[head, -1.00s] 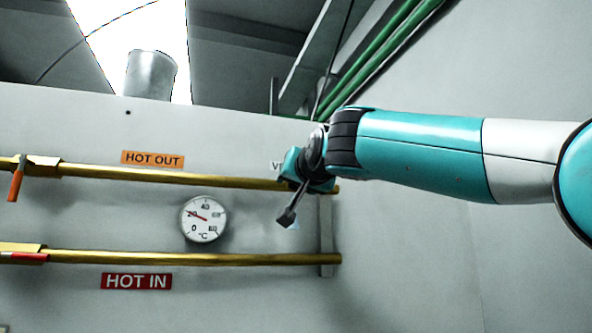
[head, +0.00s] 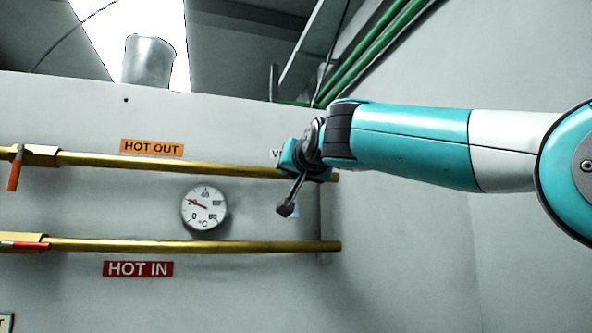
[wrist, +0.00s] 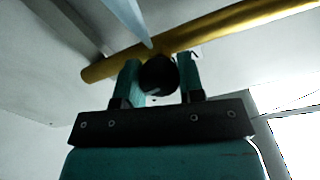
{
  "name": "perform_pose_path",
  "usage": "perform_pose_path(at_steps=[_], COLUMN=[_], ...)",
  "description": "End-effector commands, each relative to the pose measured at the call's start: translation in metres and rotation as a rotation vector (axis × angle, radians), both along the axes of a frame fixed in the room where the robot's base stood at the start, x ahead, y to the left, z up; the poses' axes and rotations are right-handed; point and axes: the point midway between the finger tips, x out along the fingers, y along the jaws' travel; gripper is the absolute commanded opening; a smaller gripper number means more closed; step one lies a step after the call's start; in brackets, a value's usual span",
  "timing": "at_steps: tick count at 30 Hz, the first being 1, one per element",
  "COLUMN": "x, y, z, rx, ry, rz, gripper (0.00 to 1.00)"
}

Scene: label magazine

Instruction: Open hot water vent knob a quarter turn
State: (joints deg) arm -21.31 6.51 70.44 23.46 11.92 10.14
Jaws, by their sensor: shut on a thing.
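In the wrist view the vent knob (wrist: 158,75) is a dark round knob in front of the end part of a brass pipe (wrist: 215,38). The two teal fingers of my gripper (wrist: 159,80) stand on either side of it, shut on it. Any mark showing how far the knob is turned is too dark to see. In the head view my gripper (head: 297,160) is at the right end of the upper brass pipe (head: 190,165), and my wrist hides the knob. A white label (head: 276,154) starting with "V" is mostly covered by my gripper.
An orange HOT OUT label (head: 152,147) is above the upper pipe. A round dial gauge (head: 204,208) sits between it and the lower pipe (head: 190,245), with a red HOT IN label (head: 138,269) below. An orange lever (head: 14,170) hangs at far left. The wall at lower right is clear.

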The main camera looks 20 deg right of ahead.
Motion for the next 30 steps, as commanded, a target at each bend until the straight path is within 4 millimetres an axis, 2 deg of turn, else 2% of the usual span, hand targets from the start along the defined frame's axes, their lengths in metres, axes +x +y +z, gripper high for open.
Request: perform_pose_path(at_steps=[8, 30], x=[0.0000, 0.0000], y=[-0.0003, 0.0002], z=[-0.0009, -0.0007], rx=[-0.153, -0.818], ry=[0.001, 0.002], rz=[-0.001, -0.001], gripper=[0.12, 0.12])
